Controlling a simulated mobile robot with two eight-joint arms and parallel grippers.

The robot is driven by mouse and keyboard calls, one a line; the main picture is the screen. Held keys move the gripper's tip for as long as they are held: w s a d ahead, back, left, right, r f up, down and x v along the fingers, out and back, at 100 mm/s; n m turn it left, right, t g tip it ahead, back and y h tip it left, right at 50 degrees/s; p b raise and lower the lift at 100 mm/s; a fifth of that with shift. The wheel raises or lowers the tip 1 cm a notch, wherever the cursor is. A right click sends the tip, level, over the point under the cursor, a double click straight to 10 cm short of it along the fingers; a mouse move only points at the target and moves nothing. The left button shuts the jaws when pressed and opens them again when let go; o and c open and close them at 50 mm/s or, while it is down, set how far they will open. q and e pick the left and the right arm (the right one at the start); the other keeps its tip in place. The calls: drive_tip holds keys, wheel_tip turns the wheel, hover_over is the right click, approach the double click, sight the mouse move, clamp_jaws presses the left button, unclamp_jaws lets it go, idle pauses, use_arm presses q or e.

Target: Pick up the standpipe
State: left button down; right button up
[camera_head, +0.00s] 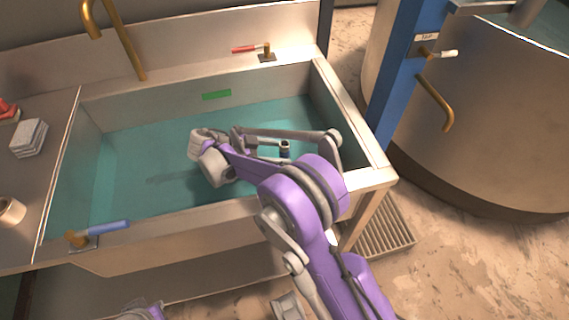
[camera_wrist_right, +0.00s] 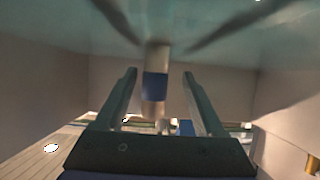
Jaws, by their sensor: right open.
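The standpipe (camera_head: 285,150) is a short, narrow upright pipe with a dark top, standing in the teal water of the sink (camera_head: 352,112). In the right wrist view the standpipe (camera_wrist_right: 155,86) shows pale with a blue band. My right gripper (camera_head: 268,149) reaches over the sink from the left of the pipe, partly hidden by my arm. In the wrist view its two fingers (camera_wrist_right: 159,74) are open, and the pipe appears between them, without clear contact. The pipe's lower part is hidden in the head view. My left gripper is out of view.
A brass faucet (camera_head: 124,42) and a red-handled valve (camera_head: 266,50) are at the sink's back. A blue-handled valve (camera_head: 102,232) is on the front rim. A blue post (camera_head: 398,75) and large round tank (camera_head: 480,120) stand right. Open water lies left of my gripper.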

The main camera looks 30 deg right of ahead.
drive_tip(key=x, duration=0.5)
drive_tip(key=shift+s+b, duration=0.25)
drive_tip(key=shift+b, duration=0.05)
drive_tip(key=shift+a+r, duration=0.1)
clamp_jaws()
